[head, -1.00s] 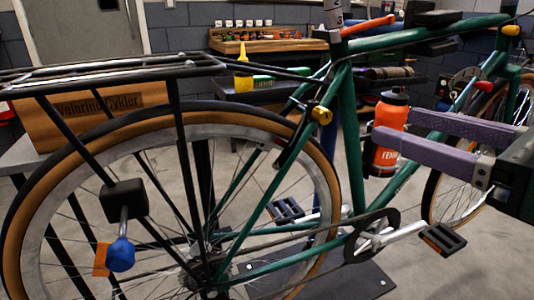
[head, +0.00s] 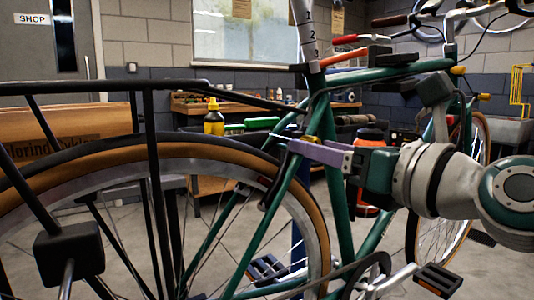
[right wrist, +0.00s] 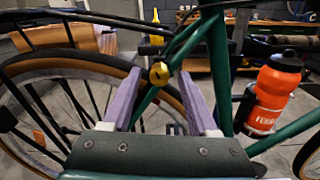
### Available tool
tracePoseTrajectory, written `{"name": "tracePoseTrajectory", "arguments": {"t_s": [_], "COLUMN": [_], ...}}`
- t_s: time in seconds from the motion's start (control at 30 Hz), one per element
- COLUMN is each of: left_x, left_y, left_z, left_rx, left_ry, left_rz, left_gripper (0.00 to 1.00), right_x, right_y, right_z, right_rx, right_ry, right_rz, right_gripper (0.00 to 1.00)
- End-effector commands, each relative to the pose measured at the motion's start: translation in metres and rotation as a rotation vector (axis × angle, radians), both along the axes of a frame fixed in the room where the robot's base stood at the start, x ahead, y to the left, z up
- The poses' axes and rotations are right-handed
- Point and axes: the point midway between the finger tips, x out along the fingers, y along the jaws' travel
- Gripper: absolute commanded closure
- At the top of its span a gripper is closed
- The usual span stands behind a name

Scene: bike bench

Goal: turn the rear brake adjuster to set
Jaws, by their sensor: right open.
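The rear brake adjuster is a small gold knob (right wrist: 159,73) with a dark mark on its face, by the seat stay of the green bike frame (head: 340,195). In the head view the adjuster (head: 309,138) shows partly, just above the purple fingers. My right gripper (head: 291,147) reaches in from the right with its fingers at the adjuster. In the right wrist view its purple fingers (right wrist: 160,78) are open on either side of the knob, with gaps visible, so it is not gripped. My left gripper is not in view.
The rear wheel (head: 215,148) and black rack (head: 150,86) fill the left. An orange bottle (right wrist: 277,92) on the frame stands right of the gripper. A pedal (head: 438,279) sits low right. A workbench (head: 190,104) with a yellow bottle (head: 214,118) is behind.

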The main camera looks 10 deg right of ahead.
Motion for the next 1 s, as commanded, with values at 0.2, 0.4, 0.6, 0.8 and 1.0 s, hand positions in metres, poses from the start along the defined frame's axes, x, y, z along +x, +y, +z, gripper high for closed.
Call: {"name": "tracePoseTrajectory", "arguments": {"t_s": [0.2, 0.4, 0.6, 0.8, 1.0], "left_x": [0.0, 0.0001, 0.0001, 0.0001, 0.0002], "left_y": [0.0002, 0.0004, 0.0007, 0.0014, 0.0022], "left_z": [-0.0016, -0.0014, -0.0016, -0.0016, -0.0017], "left_rx": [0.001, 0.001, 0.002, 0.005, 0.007], "left_ry": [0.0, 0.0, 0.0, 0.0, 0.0], "left_rz": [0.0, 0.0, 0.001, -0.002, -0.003], "left_gripper": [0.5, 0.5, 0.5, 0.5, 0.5], "right_x": [0.0056, 0.0053, 0.0052, 0.0051, 0.0051], "right_y": [0.0024, 0.0022, 0.0021, 0.002, 0.0019], "right_z": [0.0004, 0.0002, 0.0, 0.0, -0.0001], "right_rx": [-0.001, -0.001, -0.001, -0.001, -0.001], "right_ry": [0.0, 0.001, 0.001, 0.001, 0.001], "right_rz": [0.0, 0.0, 0.0, 0.0, 0.0], "right_gripper": [0.4, 0.47, 0.7, 0.92, 1.0]}}
